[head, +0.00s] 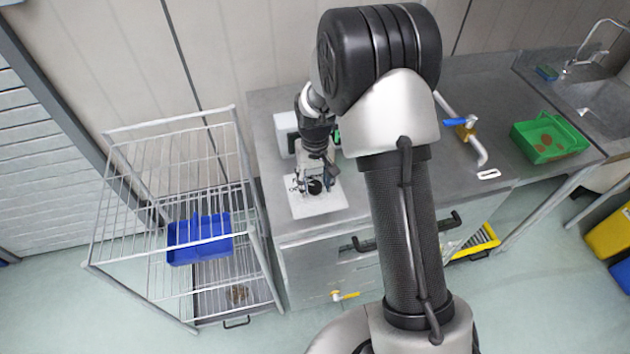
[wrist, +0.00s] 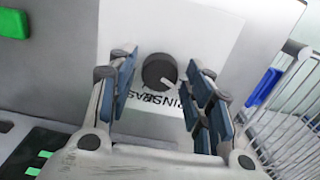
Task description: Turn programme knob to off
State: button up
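The programme knob (wrist: 159,71) is a dark round knob with a pale pointer mark on a white panel (wrist: 222,22). In the wrist view the mark points to the lower right. Dark lettering below the knob is partly hidden by my gripper and not fully readable. My gripper (wrist: 160,78) is open, with one blue-padded finger on each side of the knob and visible gaps between. In the head view the knob (head: 314,186) shows dark on the white panel (head: 322,206) at the counter's left end, with my gripper (head: 314,184) over it.
A wire rack (head: 170,138) with a blue bin (head: 199,240) stands left of the grey counter (head: 268,130). A white device (head: 284,132) stands behind my gripper.

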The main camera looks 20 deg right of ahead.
aim_at(315, 185)
jog(key=shift+o, duration=0.4)
notch_tip(315, 185, up, 12)
dwell(0.4)
dwell(0.3)
jog(key=s+r+t, duration=0.2)
jog(key=s+r, duration=0.9)
jog(key=r, duration=0.1)
jog(key=s+r+t, duration=0.2)
jog(key=s, duration=1.4)
jog(key=shift+s+t, duration=0.3)
jog(key=shift+s, duration=0.1)
